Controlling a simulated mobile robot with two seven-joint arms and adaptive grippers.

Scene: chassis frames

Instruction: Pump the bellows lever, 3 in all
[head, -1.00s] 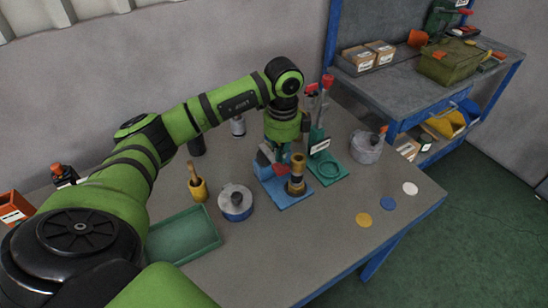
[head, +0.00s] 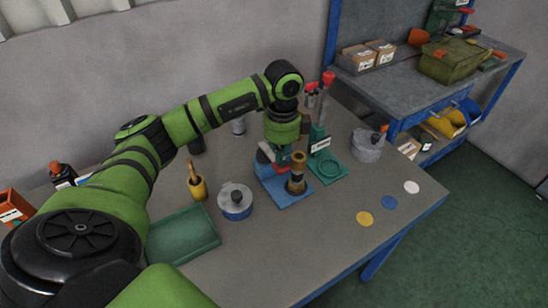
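A blue base plate (head: 291,199) on the table carries a brass and dark upright cylinder (head: 297,172), which looks like the bellows. Small red parts (head: 281,166) show just left of the cylinder, probably part of the lever. My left gripper (head: 269,154) points down at the back left of the blue base, close to these red parts. Its fingertips are small and partly hidden, so I cannot tell whether they touch or grip anything. My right gripper is not in view.
A green stand with red handles (head: 328,79) stands just behind and right. A grey pot (head: 367,146), a blue-and-grey round tin (head: 235,203), a yellow pot with a wooden handle (head: 198,188) and a green tray (head: 182,238) surround the base. The front right holds flat discs (head: 363,218).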

